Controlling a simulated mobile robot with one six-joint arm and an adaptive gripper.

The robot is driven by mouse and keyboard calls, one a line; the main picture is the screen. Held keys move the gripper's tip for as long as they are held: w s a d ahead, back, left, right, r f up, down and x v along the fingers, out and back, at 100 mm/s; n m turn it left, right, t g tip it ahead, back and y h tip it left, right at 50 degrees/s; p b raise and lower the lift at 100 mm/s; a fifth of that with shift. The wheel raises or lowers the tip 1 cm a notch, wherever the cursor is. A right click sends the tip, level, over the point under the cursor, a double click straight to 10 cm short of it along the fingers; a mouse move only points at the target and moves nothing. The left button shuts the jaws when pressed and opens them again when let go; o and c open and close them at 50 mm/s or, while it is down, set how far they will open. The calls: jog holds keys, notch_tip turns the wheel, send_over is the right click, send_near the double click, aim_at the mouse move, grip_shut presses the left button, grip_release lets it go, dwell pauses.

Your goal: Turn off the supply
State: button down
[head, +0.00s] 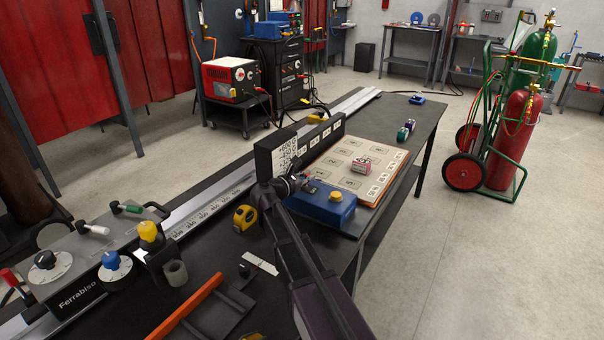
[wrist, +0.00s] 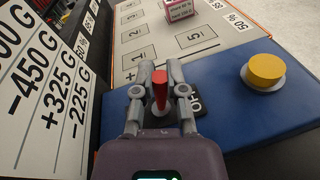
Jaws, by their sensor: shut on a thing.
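A blue box (head: 322,207) stands on the dark bench and fills the lower part of the wrist view (wrist: 225,120). It carries a red toggle lever (wrist: 160,92) and a round yellow button (wrist: 265,71), which also shows in the head view (head: 336,196). A dark label reading OFF (wrist: 198,104) lies just right of the lever, partly hidden by a finger. My gripper (wrist: 160,76) is shut on the red lever, one finger on each side. In the head view my gripper (head: 292,184) hides the lever. The lever's base is partly hidden.
A black panel (head: 285,152) with printed weights stands upright left of the box. A numbered board (head: 330,150) with a small pink-and-white box (head: 362,165) lies behind. A yellow tape measure (head: 244,217) and a Ferrabiso control unit (head: 85,270) are on the bench to the left.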

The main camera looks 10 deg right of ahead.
jog(key=shift+s+d+f+m+y, duration=0.1)
jog(key=shift+s+d+m+y, duration=0.1)
jog(key=shift+m, duration=0.3)
jog(key=shift+s+d+f+m+y, duration=0.1)
jog(key=shift+d+m, duration=0.1)
jog(key=shift+m, duration=0.3)
jog(key=c, duration=0.7)
grip_release()
jog(key=shift+r, duration=0.1)
